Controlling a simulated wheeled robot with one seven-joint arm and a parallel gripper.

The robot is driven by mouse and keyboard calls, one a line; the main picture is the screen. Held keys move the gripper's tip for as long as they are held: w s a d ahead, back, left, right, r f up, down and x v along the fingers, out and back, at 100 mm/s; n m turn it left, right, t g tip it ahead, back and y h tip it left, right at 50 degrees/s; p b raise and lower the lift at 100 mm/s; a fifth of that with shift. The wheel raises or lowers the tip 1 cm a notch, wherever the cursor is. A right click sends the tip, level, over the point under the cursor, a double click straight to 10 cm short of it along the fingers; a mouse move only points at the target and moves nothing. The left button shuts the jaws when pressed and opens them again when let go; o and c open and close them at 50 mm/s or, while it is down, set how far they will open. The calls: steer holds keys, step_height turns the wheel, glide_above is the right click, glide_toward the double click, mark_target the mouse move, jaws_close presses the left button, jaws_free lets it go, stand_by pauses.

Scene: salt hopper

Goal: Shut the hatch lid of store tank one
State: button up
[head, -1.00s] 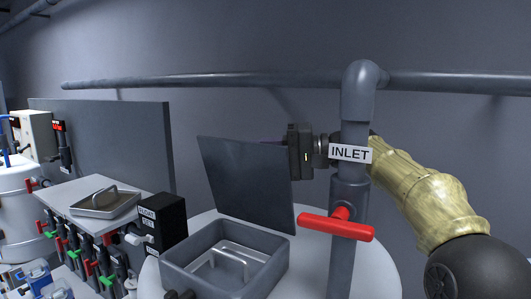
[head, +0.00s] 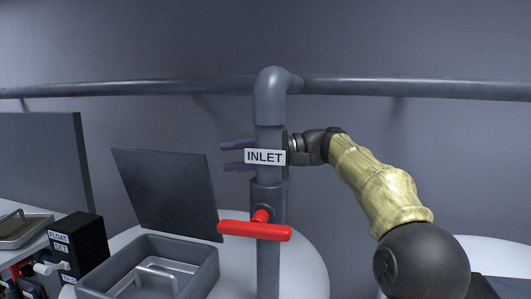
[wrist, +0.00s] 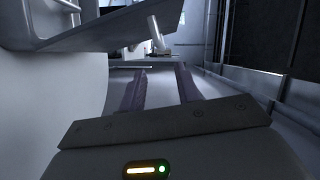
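The hatch lid (head: 168,192) is a dark grey square plate in the head view. It stands open and nearly upright at the back of the grey hatch box (head: 205,274) on the white tank (head: 303,262). A metal handle (head: 157,272) shows inside the box. My gripper (head: 222,156) is right of the lid and above its lower edge, apart from it. Its two purple fingers point left, spread apart with nothing between them, partly hidden by the inlet pipe. In the wrist view the fingers (wrist: 158,76) also show apart and empty.
The upright inlet pipe (head: 271,103) with a red valve handle (head: 254,231) stands between the camera and my gripper. A black float-set box (head: 83,243) is at left. A horizontal wall pipe (head: 420,89) runs behind. A grey slab (wrist: 110,28) crosses the wrist view's upper left.

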steer(key=d+p, duration=0.1)
steer(key=d, duration=0.5)
steer(key=shift+w+r, duration=0.15)
steer(key=shift+r, duration=0.05)
